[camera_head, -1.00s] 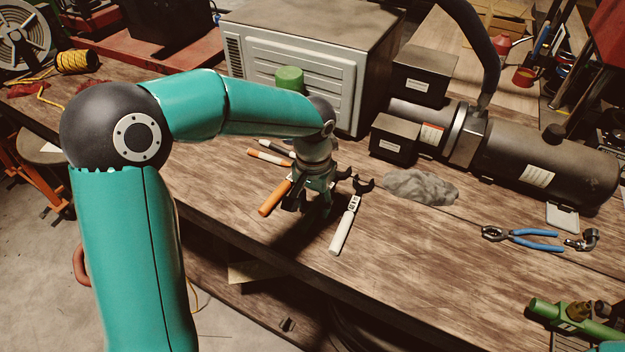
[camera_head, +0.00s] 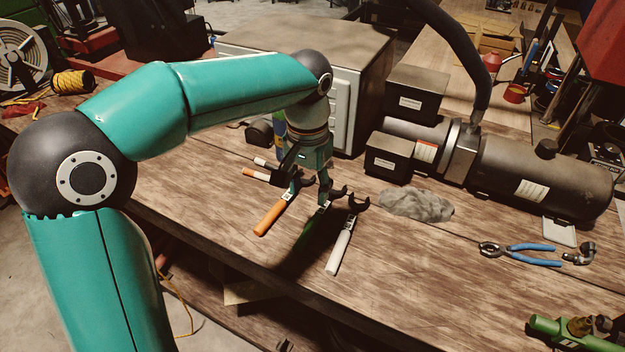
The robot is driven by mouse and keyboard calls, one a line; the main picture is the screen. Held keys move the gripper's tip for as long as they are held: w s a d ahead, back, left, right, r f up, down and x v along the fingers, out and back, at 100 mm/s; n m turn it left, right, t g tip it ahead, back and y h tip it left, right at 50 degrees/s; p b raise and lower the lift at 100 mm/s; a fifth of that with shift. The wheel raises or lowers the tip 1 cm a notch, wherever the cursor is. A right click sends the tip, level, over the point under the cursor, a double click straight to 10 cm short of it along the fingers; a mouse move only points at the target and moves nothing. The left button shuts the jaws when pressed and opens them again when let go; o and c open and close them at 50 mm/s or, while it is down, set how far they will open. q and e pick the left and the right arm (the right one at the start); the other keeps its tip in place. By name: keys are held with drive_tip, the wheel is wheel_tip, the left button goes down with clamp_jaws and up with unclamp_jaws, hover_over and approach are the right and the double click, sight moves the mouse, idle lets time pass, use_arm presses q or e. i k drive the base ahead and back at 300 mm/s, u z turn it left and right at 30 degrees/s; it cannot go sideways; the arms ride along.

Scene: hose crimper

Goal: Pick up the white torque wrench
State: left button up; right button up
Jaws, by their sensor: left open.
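The white torque wrench (camera_head: 340,247) lies on the wooden bench, its white handle toward the front edge and its dark open-ended head toward the back. My left gripper (camera_head: 311,192) points down, open and empty, to the left of the white wrench and apart from it. A dark green-handled wrench (camera_head: 309,232) lies between the white one and an orange-handled wrench (camera_head: 270,216). The gripper fingers partly cover the area near the heads of the green and orange wrenches. My right gripper is not in view.
Smaller white and orange-handled tools (camera_head: 256,174) lie behind the orange wrench. A grey rag (camera_head: 416,205) lies right of the white wrench, with a dark cylindrical machine (camera_head: 540,181) behind. Blue-handled pliers (camera_head: 535,254) lie farther right. The bench between the wrench and pliers is clear.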

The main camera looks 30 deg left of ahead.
sight(333, 263)
drive_tip(key=k, duration=1)
